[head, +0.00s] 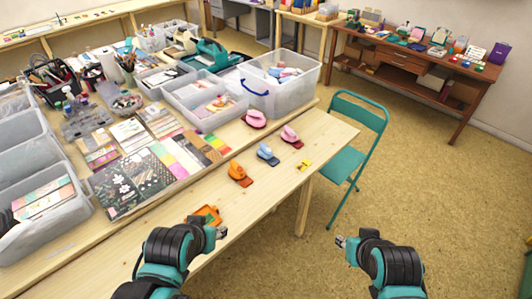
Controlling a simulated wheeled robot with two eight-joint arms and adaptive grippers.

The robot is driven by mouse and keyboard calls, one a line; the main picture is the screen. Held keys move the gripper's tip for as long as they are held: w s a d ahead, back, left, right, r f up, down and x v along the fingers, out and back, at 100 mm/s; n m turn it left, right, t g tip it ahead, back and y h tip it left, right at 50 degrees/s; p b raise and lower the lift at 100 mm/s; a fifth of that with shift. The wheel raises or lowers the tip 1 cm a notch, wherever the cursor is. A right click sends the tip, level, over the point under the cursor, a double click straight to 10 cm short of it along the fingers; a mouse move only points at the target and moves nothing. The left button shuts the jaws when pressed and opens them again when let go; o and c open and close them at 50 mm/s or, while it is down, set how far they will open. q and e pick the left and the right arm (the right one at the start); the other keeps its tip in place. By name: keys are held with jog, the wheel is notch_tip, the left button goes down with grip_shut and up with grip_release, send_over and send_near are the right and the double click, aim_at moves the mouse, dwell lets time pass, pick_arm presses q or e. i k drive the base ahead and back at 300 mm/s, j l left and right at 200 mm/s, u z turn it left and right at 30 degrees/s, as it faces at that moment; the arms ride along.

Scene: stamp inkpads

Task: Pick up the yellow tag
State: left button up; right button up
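The yellow tag (304,165) is a small flat yellow piece with dark marks. It lies on the wooden table near its right front edge. My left gripper (220,232) is over the front edge of the table, well to the left of the tag and nearer to me. My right gripper (340,242) is over the floor, in front of the table and to the right of the tag. Both grippers are apart from the tag. Their fingers are too small to tell whether they are open.
An orange stamp (238,172), a blue stamp (267,153) and a pink stamp (290,134) stand near the tag. An orange item (206,214) lies beside my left gripper. A teal chair (347,160) stands at the table's right. Clear bins fill the back.

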aim_at(305, 164)
jog(key=i+l+u, duration=0.2)
jog(key=i+u, duration=0.25)
jog(key=i+l+u, duration=0.45)
jog(key=i, duration=0.15)
